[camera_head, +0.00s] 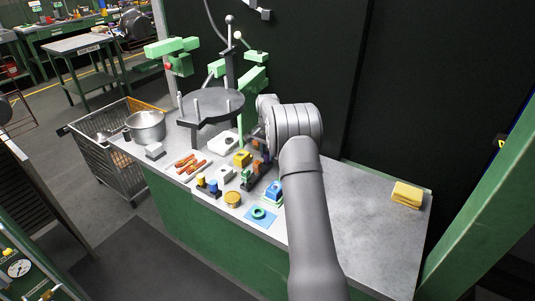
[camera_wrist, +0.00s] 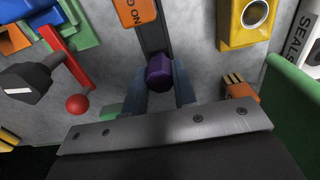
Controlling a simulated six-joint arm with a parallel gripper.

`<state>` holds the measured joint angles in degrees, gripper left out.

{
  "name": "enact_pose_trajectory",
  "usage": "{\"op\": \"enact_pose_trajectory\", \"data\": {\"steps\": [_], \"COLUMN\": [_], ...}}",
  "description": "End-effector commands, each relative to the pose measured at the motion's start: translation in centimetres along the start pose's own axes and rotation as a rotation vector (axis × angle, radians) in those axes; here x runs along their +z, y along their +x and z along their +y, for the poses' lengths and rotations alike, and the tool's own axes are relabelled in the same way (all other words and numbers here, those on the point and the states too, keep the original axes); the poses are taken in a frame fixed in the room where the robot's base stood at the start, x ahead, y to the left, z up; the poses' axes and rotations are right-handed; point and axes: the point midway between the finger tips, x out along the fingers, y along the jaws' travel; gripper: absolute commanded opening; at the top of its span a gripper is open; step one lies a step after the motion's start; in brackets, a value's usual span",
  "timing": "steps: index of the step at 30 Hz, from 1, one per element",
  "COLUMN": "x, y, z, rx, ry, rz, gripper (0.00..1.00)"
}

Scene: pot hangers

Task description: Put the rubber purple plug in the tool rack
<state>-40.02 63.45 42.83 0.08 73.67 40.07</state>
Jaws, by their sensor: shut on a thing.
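The purple plug (camera_wrist: 159,72) shows in the wrist view between the two fingers of my gripper (camera_wrist: 160,88), which is shut on it. A dark bar (camera_wrist: 151,32) with an orange tag lies just beyond the plug; I cannot tell whether they touch. In the head view, my arm hides most of my gripper, which is above the middle of the bench near the back. A green holder with dark parts (camera_head: 248,180) stands below it there, and it may be the tool rack. The plug cannot be made out in the head view.
A yellow block with a round hole (camera_wrist: 250,18) and a red ball on a rod (camera_wrist: 77,103) are near my gripper. Several small parts crowd the grey bench (camera_head: 350,225). A round dark stand (camera_head: 212,104) is at the left. The bench's right side is clear except yellow cloths (camera_head: 407,194).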

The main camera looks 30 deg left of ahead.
Motion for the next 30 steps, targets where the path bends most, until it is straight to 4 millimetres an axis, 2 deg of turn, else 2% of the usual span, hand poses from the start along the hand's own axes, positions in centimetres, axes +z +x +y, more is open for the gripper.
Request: {"op": "enact_pose_trajectory", "data": {"steps": [4,5,7,8,16,20,30], "x": [0.0,0.0,0.0,0.0,0.0,0.0,-0.1], "y": [0.4,0.3,0.3,0.3,0.2,-0.8,-7.8], "z": [0.0,0.0,0.0,0.0,0.0,0.0,-0.1], "rx": [0.0,0.0,0.0,0.0,0.0,0.0,-0.001], "ry": [0.0,0.0,0.0,0.0,0.0,0.0,0.001], "rz": [0.0,0.0,0.0,0.0,0.0,0.001,0.003], "gripper": [0.0,0.31,0.45,0.47,0.47,0.47,0.47]}}
